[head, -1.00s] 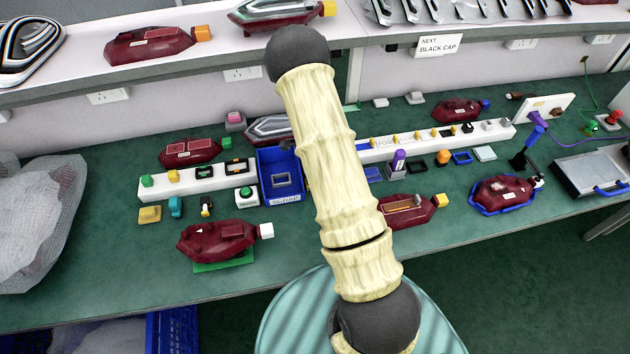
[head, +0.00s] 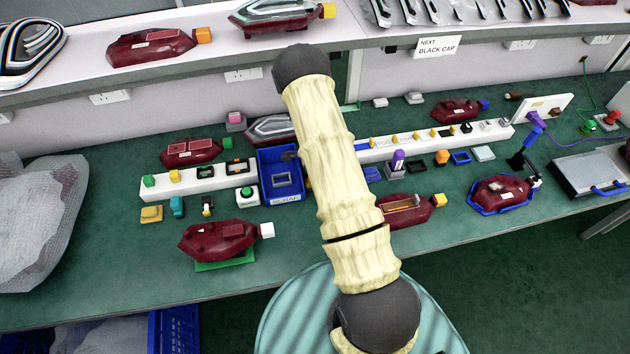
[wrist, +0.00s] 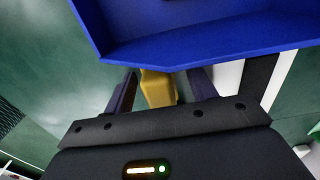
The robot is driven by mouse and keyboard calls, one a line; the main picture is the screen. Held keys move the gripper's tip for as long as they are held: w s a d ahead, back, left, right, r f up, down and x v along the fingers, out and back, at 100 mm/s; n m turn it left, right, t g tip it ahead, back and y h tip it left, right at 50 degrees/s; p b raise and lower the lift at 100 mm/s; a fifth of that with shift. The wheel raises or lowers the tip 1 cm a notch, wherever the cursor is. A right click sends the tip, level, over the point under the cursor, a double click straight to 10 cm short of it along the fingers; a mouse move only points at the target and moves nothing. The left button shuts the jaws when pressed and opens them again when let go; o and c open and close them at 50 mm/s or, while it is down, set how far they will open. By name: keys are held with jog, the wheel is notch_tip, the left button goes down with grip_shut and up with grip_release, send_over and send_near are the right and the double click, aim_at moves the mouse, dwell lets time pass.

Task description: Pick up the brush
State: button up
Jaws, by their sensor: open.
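My gripper (wrist: 162,76) is open in the wrist view, with one dark finger on each side of a yellow piece (wrist: 157,88). The yellow piece lies between the fingers, and its far end is hidden under the blue bin's edge. I cannot tell for sure whether it is the brush. In the head view, my arm covers the middle of the bench and hides most of the gripper. No brush can be clearly made out there.
The blue scrap bin (head: 281,198) stands left of my arm, and its wall (wrist: 200,45) is close beyond my fingers. Several dark red lamps, such as this one (head: 218,238), and white rails (head: 185,183) crowd the green bench (head: 110,250).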

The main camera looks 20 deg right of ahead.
jog(key=c, duration=1.1)
jog(key=shift+o, duration=0.2)
jog(key=shift+r, duration=0.1)
notch_tip(320, 180, up, 10)
jog(key=shift+f+b, duration=0.1)
jog(key=shift+b, duration=0.55)
